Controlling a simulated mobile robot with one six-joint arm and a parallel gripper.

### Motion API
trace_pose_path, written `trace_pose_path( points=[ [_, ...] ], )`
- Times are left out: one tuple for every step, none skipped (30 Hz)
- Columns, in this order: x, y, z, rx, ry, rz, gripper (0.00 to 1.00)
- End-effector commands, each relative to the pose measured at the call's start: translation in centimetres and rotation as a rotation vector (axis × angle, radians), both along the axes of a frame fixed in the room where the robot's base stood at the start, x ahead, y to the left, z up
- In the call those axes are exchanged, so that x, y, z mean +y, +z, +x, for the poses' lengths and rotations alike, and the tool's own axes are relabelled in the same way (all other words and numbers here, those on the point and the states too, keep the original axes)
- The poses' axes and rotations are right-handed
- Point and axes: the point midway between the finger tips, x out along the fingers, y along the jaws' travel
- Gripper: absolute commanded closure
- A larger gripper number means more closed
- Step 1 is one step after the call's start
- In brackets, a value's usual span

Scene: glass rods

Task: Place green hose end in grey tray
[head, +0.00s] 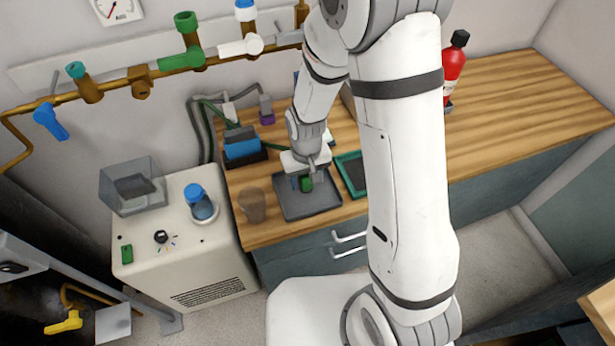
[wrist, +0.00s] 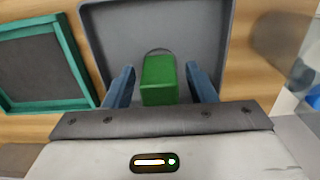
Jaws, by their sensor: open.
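The green hose end (head: 306,184) is a small green block standing over the floor of the grey tray (head: 325,196). It also shows in the wrist view (wrist: 159,80), with the grey tray (wrist: 112,35) behind and around it. My gripper (wrist: 160,72) is open, with one blue finger on each side of the hose end and a gap on both sides. In the head view my gripper (head: 304,180) reaches down into the tray area. I cannot tell from these views exactly how the hose end touches the tray floor. A dark curved shape shows just behind it.
A green-rimmed tray (head: 347,163) lies right beside the grey tray. A brown cup (head: 252,205) stands to the left. A dark holder with a blue block (head: 242,148) stands behind. The wooden counter (head: 520,120) is mostly clear at right, apart from a red bottle (head: 454,65).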

Motion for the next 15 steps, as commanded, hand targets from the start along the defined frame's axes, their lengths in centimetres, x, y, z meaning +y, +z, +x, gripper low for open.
trace_pose_path(
  points=[
    [0.1,0.7,0.1,-0.007,0.0,0.002,0.49],
    [0.1,1.1,0.2,-0.007,0.0,0.002,0.49],
    [0.1,1.8,0.2,-0.008,0.0,0.002,0.49],
    [0.1,2.4,0.2,-0.008,0.0,0.002,0.49],
    [0.1,3.0,0.1,-0.008,0.0,0.002,0.49],
    [0.1,3.8,0.2,-0.008,0.0,0.002,0.49],
    [0.1,4.5,0.2,-0.009,0.001,0.004,0.49],
    [0.1,5.1,0.2,-0.008,0.001,0.002,0.49],
    [0.1,6.0,0.1,-0.009,0.001,0.002,0.49],
    [0.1,6.6,0.2,-0.008,0.001,0.003,0.49],
    [0.1,7.3,0.2,-0.008,0.001,0.003,0.49],
    [0.1,8.0,0.2,-0.009,0.001,0.002,0.49],
    [0.1,8.6,0.1,-0.008,0.001,0.002,0.49],
    [0.1,9.1,0.1,-0.007,0.001,0.002,0.49],
    [0.1,9.7,0.1,-0.007,0.001,0.002,0.49]
  ],
)
